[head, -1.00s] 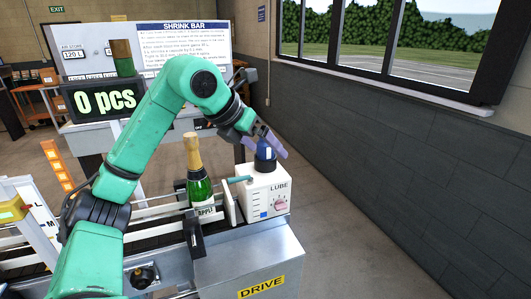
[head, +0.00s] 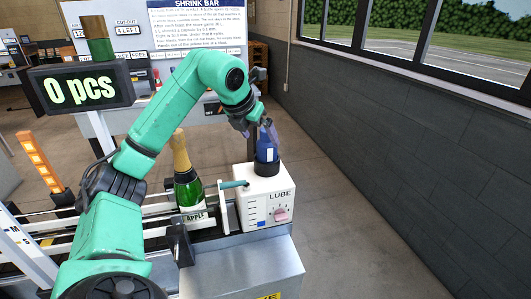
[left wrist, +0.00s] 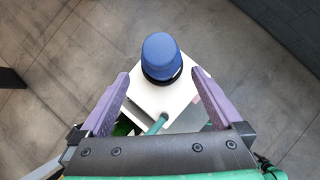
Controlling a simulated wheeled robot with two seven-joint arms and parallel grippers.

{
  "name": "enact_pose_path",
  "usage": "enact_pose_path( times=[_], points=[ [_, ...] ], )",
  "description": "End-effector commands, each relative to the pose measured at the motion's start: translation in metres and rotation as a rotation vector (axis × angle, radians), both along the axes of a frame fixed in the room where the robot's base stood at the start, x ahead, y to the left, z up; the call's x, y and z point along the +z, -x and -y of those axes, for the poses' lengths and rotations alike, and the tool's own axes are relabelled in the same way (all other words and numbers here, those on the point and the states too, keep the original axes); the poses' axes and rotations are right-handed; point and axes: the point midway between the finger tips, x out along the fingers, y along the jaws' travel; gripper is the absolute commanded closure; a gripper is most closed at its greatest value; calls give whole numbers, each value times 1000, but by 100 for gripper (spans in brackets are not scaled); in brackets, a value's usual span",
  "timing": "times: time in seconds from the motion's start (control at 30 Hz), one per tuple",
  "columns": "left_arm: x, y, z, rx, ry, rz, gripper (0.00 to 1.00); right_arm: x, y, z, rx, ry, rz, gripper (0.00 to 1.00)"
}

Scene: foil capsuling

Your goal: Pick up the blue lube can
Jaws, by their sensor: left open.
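The blue lube can (head: 264,153) stands upright in a black ring holder on top of the white LUBE box (head: 272,203). In the left wrist view the can's blue top (left wrist: 161,55) lies beyond the fingertips, centred between them. My left gripper (head: 268,131) is open above and around the can's upper part in the head view. Its two purple fingers (left wrist: 160,88) are spread wide in the left wrist view. I cannot tell whether a finger touches the can. My right gripper is not in view.
A green bottle (head: 187,185) with a gold foil neck stands left of the box on the conveyor. A teal nozzle (head: 234,184) sticks out of the box's left side. A counter display (head: 82,89) stands behind. The floor right of the box is clear.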

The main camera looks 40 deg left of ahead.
Motion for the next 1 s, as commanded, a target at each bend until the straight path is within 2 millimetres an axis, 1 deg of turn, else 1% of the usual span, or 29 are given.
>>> enact_pose_path(
  times=[0.07,0.1,0.17,0.23,0.3,0.4,0.53,0.57,0.6,0.67,0.7,0.77,0.8,1.0],
  points=[
    [-8,-4,0,-1,1,-4,0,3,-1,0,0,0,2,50],
    [-13,-7,0,-1,1,-5,0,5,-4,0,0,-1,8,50],
    [-22,-12,-1,-1,1,-7,0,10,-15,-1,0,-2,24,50],
    [-34,-20,-1,-2,2,-6,0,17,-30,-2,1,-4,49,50],
    [-43,-26,-3,-1,2,-3,0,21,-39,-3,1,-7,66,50],
    [-49,-29,-3,-1,2,-1,0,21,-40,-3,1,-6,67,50],
    [-50,-29,-3,-1,1,0,0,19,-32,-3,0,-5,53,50],
    [-50,-29,-3,-1,1,0,4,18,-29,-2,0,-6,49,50],
    [-50,-29,-3,-1,1,0,19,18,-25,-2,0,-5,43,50],
    [-50,-29,-3,-1,1,0,42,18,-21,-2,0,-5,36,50],
    [-50,-29,-3,-1,1,0,57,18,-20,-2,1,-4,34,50],
    [-50,-29,-3,-1,1,0,80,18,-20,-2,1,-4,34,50],
    [-49,-29,-3,-1,1,1,87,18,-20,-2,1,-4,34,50],
    [-49,-29,-3,-1,0,0,87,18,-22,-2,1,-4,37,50]
  ],
)
